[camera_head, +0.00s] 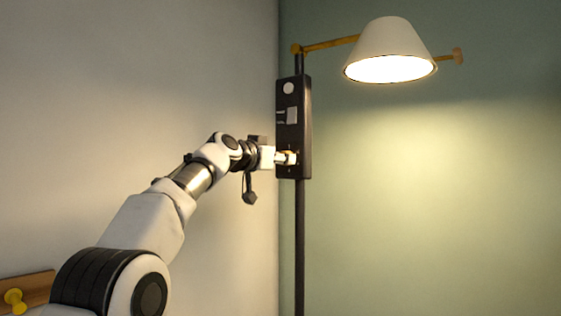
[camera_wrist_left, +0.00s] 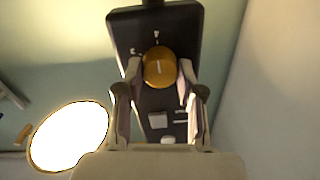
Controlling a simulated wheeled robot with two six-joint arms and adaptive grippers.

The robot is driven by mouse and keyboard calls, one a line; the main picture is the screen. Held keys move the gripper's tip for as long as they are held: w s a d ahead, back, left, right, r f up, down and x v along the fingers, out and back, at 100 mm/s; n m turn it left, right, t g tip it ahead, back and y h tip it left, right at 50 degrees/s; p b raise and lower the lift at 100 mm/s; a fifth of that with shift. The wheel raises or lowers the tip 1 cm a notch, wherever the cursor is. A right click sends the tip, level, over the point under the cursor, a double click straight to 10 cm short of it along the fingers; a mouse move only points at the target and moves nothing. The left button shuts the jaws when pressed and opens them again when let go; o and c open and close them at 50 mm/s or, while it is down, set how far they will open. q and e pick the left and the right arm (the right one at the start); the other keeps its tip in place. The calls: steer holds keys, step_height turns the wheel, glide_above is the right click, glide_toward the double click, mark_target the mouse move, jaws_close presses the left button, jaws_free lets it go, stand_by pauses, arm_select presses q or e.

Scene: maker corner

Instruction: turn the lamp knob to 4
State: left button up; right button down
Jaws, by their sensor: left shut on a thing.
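The lamp's dark control box (camera_head: 294,100) is mounted on a thin upright pole. Its round orange knob (camera_wrist_left: 159,67) shows in the left wrist view, with a short pale pointer line on its face. Small pale marks lie around the knob, too small to read. My left gripper (camera_wrist_left: 160,78) is shut on the knob, one finger on each side of it. In the head view my left gripper (camera_head: 290,157) reaches the lower part of the box and mostly hides the knob. The lamp shade (camera_head: 390,45) is lit. My right gripper is out of view.
A yellow-brown lamp arm (camera_head: 330,44) runs from the pole top to the shade. The pole (camera_head: 299,240) continues down below the box. A yellow peg (camera_head: 15,298) on a wooden strip shows at lower left. The space right of the pole is clear.

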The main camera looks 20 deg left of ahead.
arm_select(q)
steer(key=shift+f+m, duration=0.2)
steer(key=shift+m, duration=0.2)
steer(key=o, duration=1.2)
steer(key=shift+w, duration=0.1)
steer(key=shift+c, duration=0.2)
steer(key=shift+r, duration=0.2)
steer(key=v, duration=1.2)
steer(key=shift+f, duration=0.15)
